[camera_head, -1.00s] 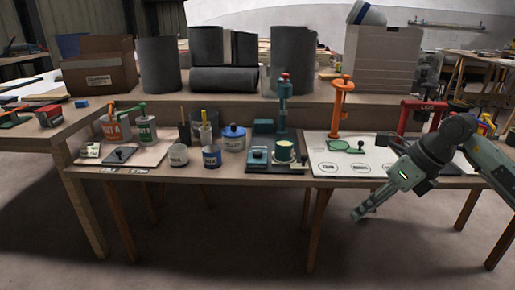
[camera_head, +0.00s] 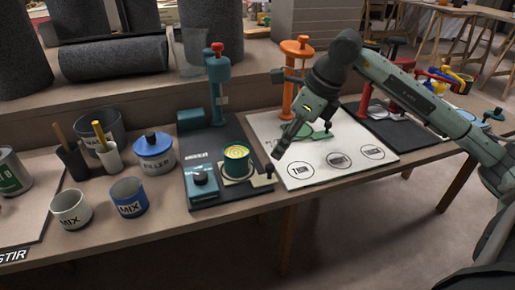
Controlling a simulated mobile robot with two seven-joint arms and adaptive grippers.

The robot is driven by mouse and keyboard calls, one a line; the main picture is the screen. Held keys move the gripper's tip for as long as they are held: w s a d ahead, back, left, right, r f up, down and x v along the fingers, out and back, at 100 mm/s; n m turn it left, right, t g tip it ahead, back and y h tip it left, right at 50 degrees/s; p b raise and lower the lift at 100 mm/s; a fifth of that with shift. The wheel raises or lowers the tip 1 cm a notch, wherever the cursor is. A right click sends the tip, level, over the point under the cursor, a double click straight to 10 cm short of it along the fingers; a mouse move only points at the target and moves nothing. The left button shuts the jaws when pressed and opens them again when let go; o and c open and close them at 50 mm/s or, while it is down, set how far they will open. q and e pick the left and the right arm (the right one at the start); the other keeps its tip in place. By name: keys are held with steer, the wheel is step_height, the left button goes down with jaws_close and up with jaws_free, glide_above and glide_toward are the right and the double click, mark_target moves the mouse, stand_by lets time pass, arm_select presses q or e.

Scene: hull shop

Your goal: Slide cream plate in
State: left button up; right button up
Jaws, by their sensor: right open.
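The cream plate (camera_head: 256,182) lies on the dark board (camera_head: 230,196) of the teal press station. A dark knob (camera_head: 269,170) stands at its right end. A green tin with a yellow top (camera_head: 237,162) stands at the plate's left part and hides some of it. My right gripper (camera_head: 279,155) reaches down over the white board, just right of and behind the knob. It is open, with nothing seen between its fingers; from this angle it looks apart from the knob. My left gripper is not in view.
A teal press (camera_head: 217,85) rises behind the tin, and a teal block with a dark knob (camera_head: 202,180) sits left of it. An orange press (camera_head: 291,75) and a green plate (camera_head: 318,132) are on the white board (camera_head: 335,171). A blue-lidded filler pot (camera_head: 153,152) stands left.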

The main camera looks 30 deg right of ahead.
mark_target(270, 166)
steer(key=x, duration=0.7)
steer(key=shift+a+f, duration=0.15)
steer(key=shift+f, duration=0.1)
jaws_close()
